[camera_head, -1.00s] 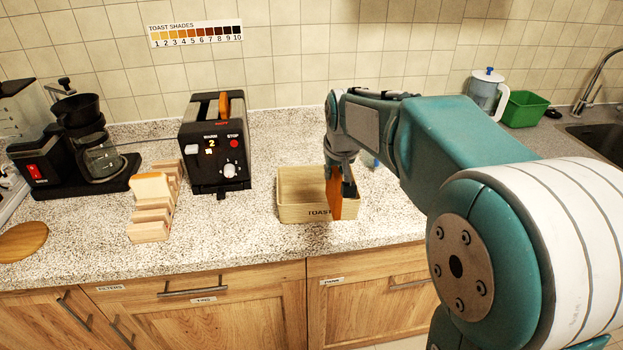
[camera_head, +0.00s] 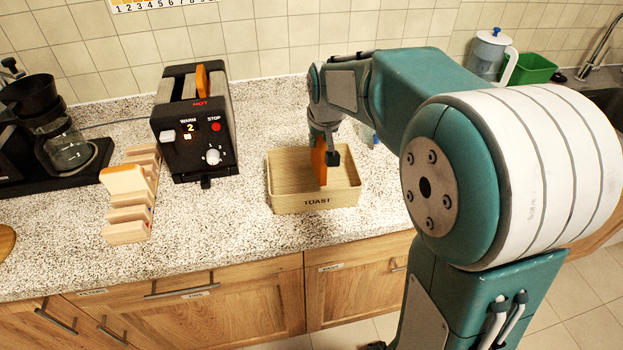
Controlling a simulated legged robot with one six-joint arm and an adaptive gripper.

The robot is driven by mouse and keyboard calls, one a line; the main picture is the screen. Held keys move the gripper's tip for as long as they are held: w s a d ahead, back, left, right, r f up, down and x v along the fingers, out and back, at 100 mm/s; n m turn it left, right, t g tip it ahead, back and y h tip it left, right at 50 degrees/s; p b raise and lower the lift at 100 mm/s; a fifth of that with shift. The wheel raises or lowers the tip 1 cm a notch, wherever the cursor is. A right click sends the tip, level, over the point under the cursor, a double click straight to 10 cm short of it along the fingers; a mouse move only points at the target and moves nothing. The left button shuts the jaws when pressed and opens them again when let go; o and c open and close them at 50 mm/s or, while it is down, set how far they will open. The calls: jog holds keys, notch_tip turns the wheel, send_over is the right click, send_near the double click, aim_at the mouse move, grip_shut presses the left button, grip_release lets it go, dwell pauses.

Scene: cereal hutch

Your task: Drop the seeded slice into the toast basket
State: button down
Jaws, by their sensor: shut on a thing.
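The toast basket (camera_head: 288,204) is a light wooden box marked TOAST on its front, standing on the counter. My gripper (camera_head: 326,156) is over the basket, pointing down. It is shut on an orange-brown slice (camera_head: 319,163), which hangs upright and edge-on. The lower part of the slice is within the basket's opening in this view. I cannot tell whether it touches the floor of the basket, and no seeds can be made out. The gripper hides part of the slice.
A black toaster (camera_head: 192,145) with an orange-brown slice (camera_head: 202,81) in its top stands left of the basket. A wooden rack (camera_head: 130,229) holds a pale slice (camera_head: 123,180). A coffee maker (camera_head: 70,150) is far left. A jug (camera_head: 489,55) and green tub (camera_head: 533,69) stand back right.

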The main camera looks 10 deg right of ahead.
jog(key=shift+d+f, duration=0.1)
jog(key=shift+f, duration=0.9)
jog(key=c, duration=0.5)
grip_release()
jog(key=shift+r, duration=0.1)
jog(key=v, duration=1.1)
jog(key=shift+s+r, duration=0.2)
jog(key=shift+r, duration=0.15)
jog(key=shift+t, duration=0.6)
jog(key=s+f, duration=0.1)
jog(key=s, duration=0.6)
jog(key=s+f, duration=0.2)
jog(key=s, duration=0.6)
jog(key=s+f, duration=0.1)
jog(key=s, duration=0.7)
jog(key=shift+s+f, duration=0.1)
jog(key=shift+f, duration=0.3)
